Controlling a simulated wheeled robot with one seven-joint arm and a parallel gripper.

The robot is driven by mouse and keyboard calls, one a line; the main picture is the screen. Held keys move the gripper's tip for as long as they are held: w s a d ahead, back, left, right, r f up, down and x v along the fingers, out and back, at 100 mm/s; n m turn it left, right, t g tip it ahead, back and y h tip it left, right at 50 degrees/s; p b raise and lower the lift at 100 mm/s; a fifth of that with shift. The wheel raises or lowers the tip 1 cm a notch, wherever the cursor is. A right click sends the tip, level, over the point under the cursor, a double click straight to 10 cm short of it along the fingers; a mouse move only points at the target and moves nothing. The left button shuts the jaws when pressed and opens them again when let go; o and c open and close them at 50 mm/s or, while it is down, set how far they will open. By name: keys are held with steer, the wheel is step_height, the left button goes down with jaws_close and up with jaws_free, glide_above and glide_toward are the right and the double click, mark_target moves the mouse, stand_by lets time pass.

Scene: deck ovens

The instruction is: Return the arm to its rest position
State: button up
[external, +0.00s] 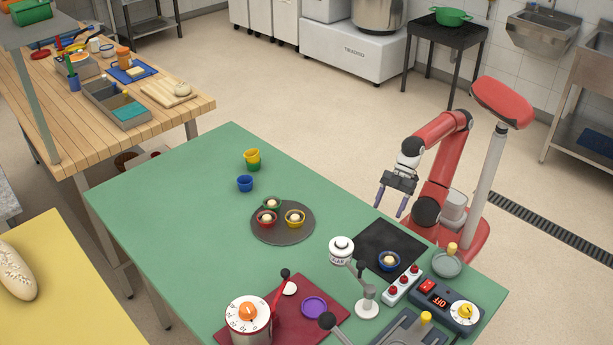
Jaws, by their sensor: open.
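My red arm stands at the right edge of the green table (180,210), bent at the elbow. My gripper (391,208) points down near the table's right edge, with its two dark fingers apart and nothing between them. It is above and behind a black square mat (372,240). A blue cup (389,262) with pale contents sits on the mat's near part, apart from my gripper.
A dark round plate (283,236) holds red, yellow and green cups. A blue cup (245,183) and stacked yellow-green cups (252,160) stand behind. A lamp-like stand (367,306), a control box (447,303) and a dial timer (248,318) crowd the front.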

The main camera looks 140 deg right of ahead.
steer(key=s+a+f+m+g+h, duration=0.1)
steer(key=s+a+f+g, duration=0.1)
steer(key=f, duration=0.6)
steer(key=shift+s+a+f, duration=0.2)
steer(key=shift+s+f, duration=0.2)
steer(key=shift+s, duration=0.15)
steer(key=shift+o, duration=0.4)
stand_by(0.8)
